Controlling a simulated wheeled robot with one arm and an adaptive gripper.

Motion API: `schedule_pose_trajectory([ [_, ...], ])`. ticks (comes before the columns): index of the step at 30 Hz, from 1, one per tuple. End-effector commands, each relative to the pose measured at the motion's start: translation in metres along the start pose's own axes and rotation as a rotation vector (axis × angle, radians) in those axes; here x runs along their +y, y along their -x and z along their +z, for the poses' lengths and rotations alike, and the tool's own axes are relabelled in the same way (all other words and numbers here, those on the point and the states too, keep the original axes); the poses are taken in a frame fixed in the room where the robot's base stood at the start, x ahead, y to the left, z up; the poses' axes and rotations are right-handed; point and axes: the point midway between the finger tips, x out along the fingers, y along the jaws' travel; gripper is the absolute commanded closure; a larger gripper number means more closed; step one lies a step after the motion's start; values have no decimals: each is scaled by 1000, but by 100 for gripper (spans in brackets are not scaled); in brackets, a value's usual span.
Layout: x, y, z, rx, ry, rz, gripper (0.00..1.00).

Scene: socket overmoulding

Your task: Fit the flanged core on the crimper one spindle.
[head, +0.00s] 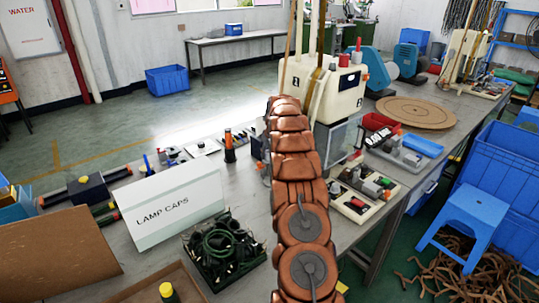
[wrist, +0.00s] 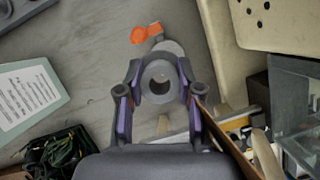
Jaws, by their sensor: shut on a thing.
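My gripper (wrist: 160,68) shows in the wrist view with its two fingers closed from both sides on a grey round part with a dark central hole, which I take as the flanged core (wrist: 148,92). It is seen end-on, above the grey table. In the head view my arm hides the gripper and the core. The cream crimper machine (head: 342,92) stands just behind my arm; its side shows at the upper right in the wrist view (wrist: 285,22). I cannot make out its spindle. A pale disc and an orange piece (wrist: 146,33) lie just beyond the core.
A LAMP CAPS sign (head: 168,208) and a black crate of wires (head: 222,248) stand left of my arm. A tray of small parts (head: 362,192) and a clear box (wrist: 298,90) are on the right. A second cream machine (head: 463,52) stands further back.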

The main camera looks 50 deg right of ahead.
Motion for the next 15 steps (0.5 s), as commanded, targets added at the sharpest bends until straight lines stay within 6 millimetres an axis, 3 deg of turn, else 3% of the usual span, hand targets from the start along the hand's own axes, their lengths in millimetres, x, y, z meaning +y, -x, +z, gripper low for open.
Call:
schedule_pose_trajectory([
  [6, -14, -7, 0, 4, -69, -27, 88],
  [15, -13, -7, 0, 4, -70, -28, 88],
])
